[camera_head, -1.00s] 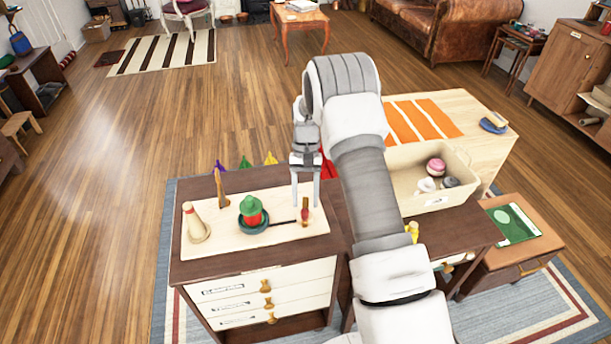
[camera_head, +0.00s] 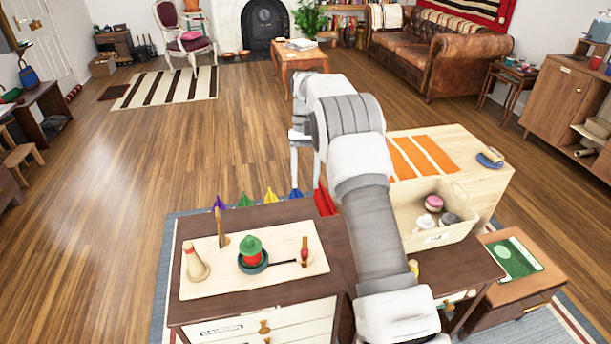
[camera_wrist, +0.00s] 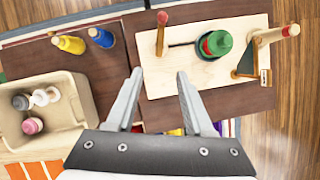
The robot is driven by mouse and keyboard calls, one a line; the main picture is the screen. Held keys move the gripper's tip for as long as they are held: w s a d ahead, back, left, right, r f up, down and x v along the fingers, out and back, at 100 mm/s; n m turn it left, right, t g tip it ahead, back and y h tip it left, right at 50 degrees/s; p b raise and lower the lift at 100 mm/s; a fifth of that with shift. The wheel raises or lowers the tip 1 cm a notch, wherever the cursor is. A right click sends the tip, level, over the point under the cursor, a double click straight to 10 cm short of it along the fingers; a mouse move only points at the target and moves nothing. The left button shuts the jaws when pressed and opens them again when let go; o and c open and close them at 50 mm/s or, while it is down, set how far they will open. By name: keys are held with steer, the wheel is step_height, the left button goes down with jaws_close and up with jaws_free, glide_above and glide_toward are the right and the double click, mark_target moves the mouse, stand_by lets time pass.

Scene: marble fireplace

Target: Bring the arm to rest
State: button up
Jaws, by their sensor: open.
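My gripper (camera_head: 305,182) is open and empty, hanging fingers-down above the far side of the dark wooden desk (camera_head: 345,260). In the wrist view its two fingers (camera_wrist: 160,76) stand well apart with nothing between them. My arm reaches forward from the bottom of the head view and bends down at the wrist, hiding part of the desk.
A cream bin (camera_head: 412,238) with several small items stands right of my arm, beside a light wooden top with orange stripes (camera_head: 410,158). In the wrist view, yellow (camera_wrist: 69,44) and blue (camera_wrist: 101,37) pieces stand on the desk. Open floor lies beyond and left.

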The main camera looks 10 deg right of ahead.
stand_by(0.4)
steer(key=s+a+r+n+t+p, duration=0.1)
steer(key=s+r+t, duration=0.1)
steer(key=s+r, duration=0.65)
steer(key=s+r+t, duration=0.3)
steer(key=s+r, duration=0.2)
steer(key=r, duration=0.6)
steer(key=s+n+t+h+p, duration=0.1)
steer(key=s+t, duration=0.3)
steer(key=s, duration=1.6)
steer(key=shift+s+a+f+n+t+p, duration=0.15)
steer(key=shift+s+a+n+t+p, duration=0.15)
steer(key=shift+a+n+t+p, duration=0.15)
